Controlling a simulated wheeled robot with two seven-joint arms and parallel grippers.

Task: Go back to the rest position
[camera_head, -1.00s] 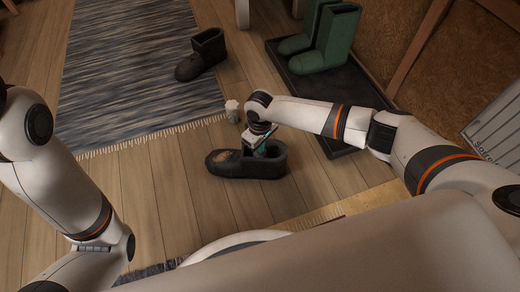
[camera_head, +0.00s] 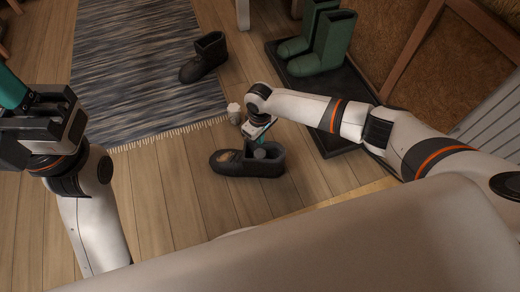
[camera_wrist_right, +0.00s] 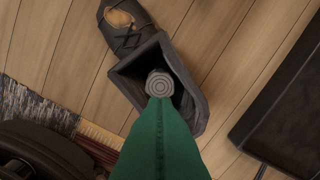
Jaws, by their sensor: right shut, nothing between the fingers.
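My right gripper (camera_head: 254,146) is shut, with green fingers, just above the opening of a dark shoe (camera_head: 228,164). In the right wrist view the closed green fingers (camera_wrist_right: 160,130) point towards the shoe (camera_wrist_right: 190,95). A round grey ringed object (camera_wrist_right: 159,84) shows at their tips; it also shows in the shoe's opening in the head view (camera_head: 260,153). I cannot tell whether the fingers touch it. My left gripper (camera_head: 12,92) is raised at the left edge, partly cut off, with a teal part showing; its finger gap is not clear.
A second dark boot (camera_head: 204,58) stands on the striped rug (camera_head: 135,75). A small pale object (camera_head: 234,112) is by the rug's corner. Green boots (camera_head: 325,45) stand on a black tray (camera_head: 335,142) at right. Wood floor (camera_head: 165,200) is clear at lower left.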

